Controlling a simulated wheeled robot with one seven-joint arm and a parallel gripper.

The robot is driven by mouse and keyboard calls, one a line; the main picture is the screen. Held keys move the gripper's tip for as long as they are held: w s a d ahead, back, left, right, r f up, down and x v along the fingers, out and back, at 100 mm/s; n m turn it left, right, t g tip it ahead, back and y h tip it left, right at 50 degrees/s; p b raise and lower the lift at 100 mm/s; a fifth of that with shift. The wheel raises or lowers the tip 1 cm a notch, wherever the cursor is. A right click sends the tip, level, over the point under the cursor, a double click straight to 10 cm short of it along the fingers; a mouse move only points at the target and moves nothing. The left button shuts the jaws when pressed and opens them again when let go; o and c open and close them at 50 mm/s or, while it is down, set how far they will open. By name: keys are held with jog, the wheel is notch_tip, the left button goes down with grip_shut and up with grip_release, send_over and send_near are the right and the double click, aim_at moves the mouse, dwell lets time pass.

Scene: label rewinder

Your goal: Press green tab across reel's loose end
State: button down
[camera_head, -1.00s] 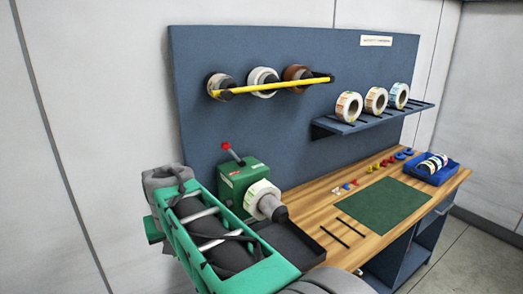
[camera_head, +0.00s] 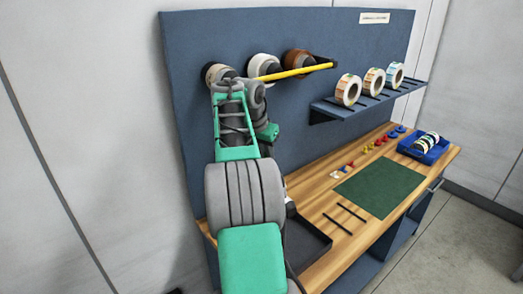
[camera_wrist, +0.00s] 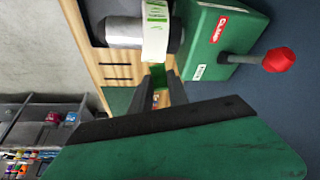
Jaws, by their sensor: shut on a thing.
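In the wrist view, my gripper (camera_wrist: 160,92) is shut on a small green tab (camera_wrist: 157,77), held between the fingertips. Just above it in the picture is the edge of the white label reel (camera_wrist: 155,30), which has green print and sits on a grey spindle (camera_wrist: 122,31). The tab is very close to the reel's rim; I cannot tell whether they touch. The reel's loose end cannot be made out. Right of the reel is the green rewinder housing (camera_wrist: 232,25) with a red knob (camera_wrist: 278,60).
Reels hang on the back panel beside a yellow bar (camera_head: 295,72). A shelf (camera_head: 345,109) holds three reels. A black tray (camera_head: 308,245), green mat (camera_head: 380,188), small coloured pieces (camera_head: 372,148) and a blue bin (camera_head: 423,155) are on the bench.

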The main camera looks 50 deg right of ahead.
jog(key=shift+s+d+f+b, duration=0.15)
jog(key=shift+s+f+b, duration=0.05)
jog(key=shift+f+b, duration=3.25)
jog(key=shift+f, duration=0.3)
jog(key=shift+f, duration=0.5)
jog(key=c, duration=1.2)
grip_release()
